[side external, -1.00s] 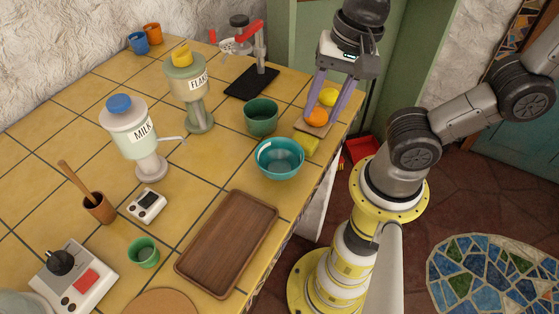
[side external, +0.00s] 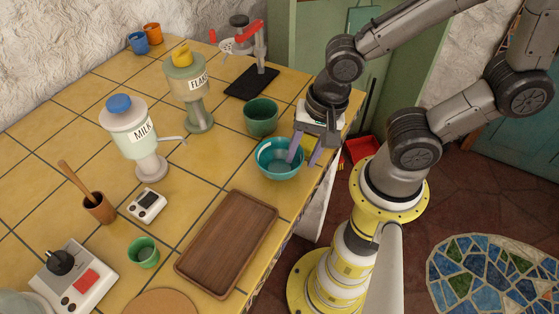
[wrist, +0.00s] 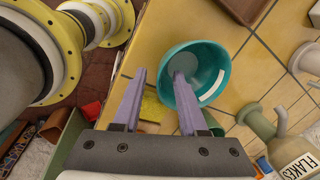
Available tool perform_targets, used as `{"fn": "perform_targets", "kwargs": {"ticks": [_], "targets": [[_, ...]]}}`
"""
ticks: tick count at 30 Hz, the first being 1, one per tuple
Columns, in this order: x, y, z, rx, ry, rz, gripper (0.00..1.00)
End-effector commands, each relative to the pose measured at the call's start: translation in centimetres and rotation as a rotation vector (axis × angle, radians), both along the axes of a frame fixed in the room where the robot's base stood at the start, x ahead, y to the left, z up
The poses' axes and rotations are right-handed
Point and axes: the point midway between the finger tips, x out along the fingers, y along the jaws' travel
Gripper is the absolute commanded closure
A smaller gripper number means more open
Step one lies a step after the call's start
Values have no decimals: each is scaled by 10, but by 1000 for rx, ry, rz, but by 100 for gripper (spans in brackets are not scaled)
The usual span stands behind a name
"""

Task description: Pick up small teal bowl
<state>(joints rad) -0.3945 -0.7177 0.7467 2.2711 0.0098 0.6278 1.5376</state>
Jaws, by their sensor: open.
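The small teal bowl (side external: 279,160) stands upright on the tiled counter near its right edge. In the wrist view the teal bowl (wrist: 216,72) is at the upper middle, with a white patch on its wall. My gripper (side external: 303,160) is open and pointed down at the bowl's right rim. One finger reaches inside the bowl and the other is outside, so the rim lies between them. In the wrist view my gripper (wrist: 160,75) shows two purple fingers spread apart. I cannot tell whether either finger touches the bowl.
A green bowl (side external: 261,117) stands just behind the teal bowl. A wooden tray (side external: 228,243) lies in front of it. The flakes dispenser (side external: 187,92) and milk dispenser (side external: 133,135) stand to the left. A yellow sponge-like block (wrist: 153,107) lies near the bowl.

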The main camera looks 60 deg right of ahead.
Motion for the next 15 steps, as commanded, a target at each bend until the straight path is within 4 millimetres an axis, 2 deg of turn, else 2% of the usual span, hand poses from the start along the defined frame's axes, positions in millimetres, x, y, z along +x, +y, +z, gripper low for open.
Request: {"fn": "perform_targets", "kwargs": {"ticks": [9,15], "targets": [[1,1,-5,1,-2,0,58],[1,1,-5,1,-2,0,94]]}}
